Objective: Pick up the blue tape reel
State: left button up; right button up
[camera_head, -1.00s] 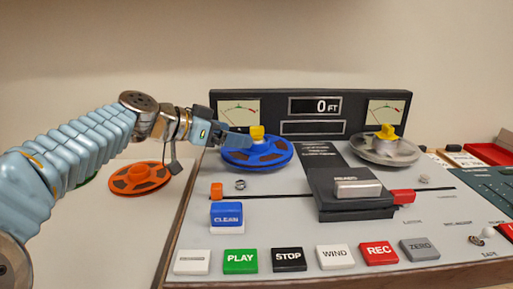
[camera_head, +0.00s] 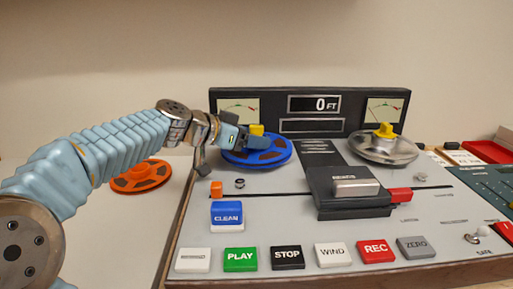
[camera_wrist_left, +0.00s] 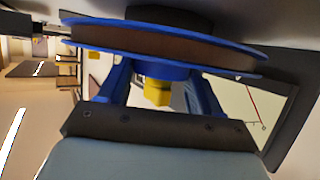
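The blue tape reel (camera_head: 270,157) lies on the left spindle of the tape deck (camera_head: 290,210), with a yellow knob (camera_head: 257,129) at its middle. My left gripper (camera_head: 260,141) reaches over the reel from the left, at the knob. In the left wrist view, the reel (camera_wrist_left: 160,45) shows edge-on and partly hides the fingertips. The two blue fingers (camera_wrist_left: 158,90) stand apart, with the yellow knob (camera_wrist_left: 157,91) between them and a gap on each side. Contact with the reel cannot be told. My right gripper is not in view.
An orange reel (camera_head: 141,176) lies left of the deck. A metal reel (camera_head: 384,149) sits on the right spindle. The black meter panel (camera_head: 360,124) stands close behind the blue reel. A black head block (camera_head: 345,190) and several buttons are in front.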

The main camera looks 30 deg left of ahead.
pick_arm(q)
jog(key=c, duration=0.7)
jog(key=shift+o, duration=0.2)
jog(key=shift+r, duration=0.15)
